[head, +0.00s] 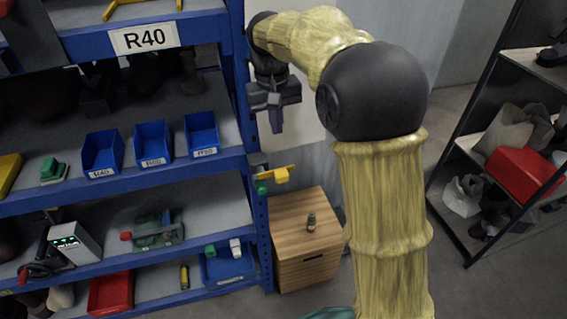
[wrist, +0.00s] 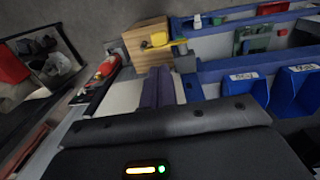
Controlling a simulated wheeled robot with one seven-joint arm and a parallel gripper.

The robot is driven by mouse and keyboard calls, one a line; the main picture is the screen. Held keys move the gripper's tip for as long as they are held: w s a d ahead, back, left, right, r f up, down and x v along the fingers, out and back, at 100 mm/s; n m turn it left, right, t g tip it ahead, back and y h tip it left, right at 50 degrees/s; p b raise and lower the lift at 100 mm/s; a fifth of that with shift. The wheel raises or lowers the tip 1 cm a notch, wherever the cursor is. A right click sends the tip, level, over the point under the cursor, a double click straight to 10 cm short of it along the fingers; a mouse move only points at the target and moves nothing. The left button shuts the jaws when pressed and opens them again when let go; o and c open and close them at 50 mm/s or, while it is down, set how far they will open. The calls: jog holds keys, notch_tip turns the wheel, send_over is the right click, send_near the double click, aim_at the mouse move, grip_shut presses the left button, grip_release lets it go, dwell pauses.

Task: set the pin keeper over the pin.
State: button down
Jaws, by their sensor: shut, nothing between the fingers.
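My gripper (head: 276,122) hangs fingers down beside the blue rack's corner post, above the wooden cabinet. Its fingers are shut together with nothing between them; they also show in the wrist view (wrist: 158,86). A small yellow piece (head: 281,174) sticks out from the rack post below the gripper, with a green bit beside it. The yellow piece shows again in the wrist view (wrist: 158,40), beyond the fingertips and apart from them. It may be the pin keeper, but I cannot tell for sure. I cannot make out the pin.
The blue rack (head: 220,177) at left holds blue bins (head: 152,143), a green machine (head: 157,232) and a red bin (head: 110,292). A dark shelf (head: 489,160) stands right.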

jog(key=shift+d+f, duration=0.1)
jog(key=shift+d, duration=0.05)
jog(key=p, duration=0.4)
send_near(282, 173)
notch_tip(282, 173, down, 7)
jog(key=shift+d+r, duration=0.1)
jog(key=shift+d, duration=0.05)
jog(key=shift+w+d, duration=0.1)
dwell(0.4)
